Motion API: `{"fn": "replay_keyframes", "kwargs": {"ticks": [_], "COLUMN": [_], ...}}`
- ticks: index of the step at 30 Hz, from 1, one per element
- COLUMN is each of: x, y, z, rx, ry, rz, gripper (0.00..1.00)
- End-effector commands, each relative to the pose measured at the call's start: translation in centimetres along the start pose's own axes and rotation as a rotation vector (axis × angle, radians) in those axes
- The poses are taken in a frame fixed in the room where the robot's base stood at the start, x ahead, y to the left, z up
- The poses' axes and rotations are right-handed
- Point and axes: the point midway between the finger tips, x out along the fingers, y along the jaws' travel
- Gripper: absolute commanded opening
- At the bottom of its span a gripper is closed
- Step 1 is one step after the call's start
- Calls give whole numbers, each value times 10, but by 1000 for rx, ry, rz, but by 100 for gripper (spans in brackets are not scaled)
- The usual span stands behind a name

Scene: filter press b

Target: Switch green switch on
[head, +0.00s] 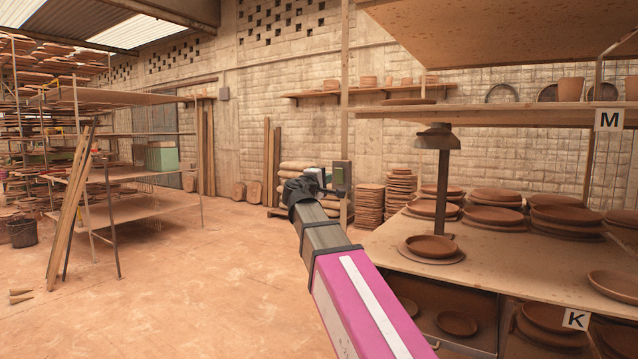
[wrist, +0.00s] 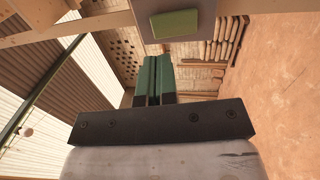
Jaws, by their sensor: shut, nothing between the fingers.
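The green switch (wrist: 175,24) is a flat green rectangular piece on a dark grey box (wrist: 150,8) at the top of the wrist view. In the head view the box (head: 343,173) is mounted on the wooden post; the switch face itself is hard to make out there. My gripper (wrist: 157,62) has dark green fingers pressed together with nothing between them. In the wrist view the fingertips are just below the switch, apart from it in the picture; the exact gap cannot be told. In the head view my gripper (head: 327,178) is small, just left of the box.
The wooden post (head: 344,90) carries the box. A shelf with terracotta plates (head: 432,246) stands to the right, with an upper shelf (head: 480,115). Stacked plates (head: 400,190) stand behind the post. A rack (head: 140,207) is at left; the floor (head: 190,285) between is clear.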

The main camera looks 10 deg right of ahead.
Motion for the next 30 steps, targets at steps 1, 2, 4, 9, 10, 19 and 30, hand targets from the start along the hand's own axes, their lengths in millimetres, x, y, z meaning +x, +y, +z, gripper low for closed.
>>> {"fn": "replay_keyframes", "kwargs": {"ticks": [1,2,4,9,10,19,30], "x": [12,18,30,52,55,65,68], "y": [1,1,1,0,0,0,1], "z": [-2,-2,-1,-1,-1,0,0], "rx": [-1,-1,-1,-1,-1,0,0], "ry": [-2,-2,-2,-1,-1,0,-2], "rz": [0,0,0,0,0,0,-25], "gripper": [0,0,0,0,0,0,0]}}
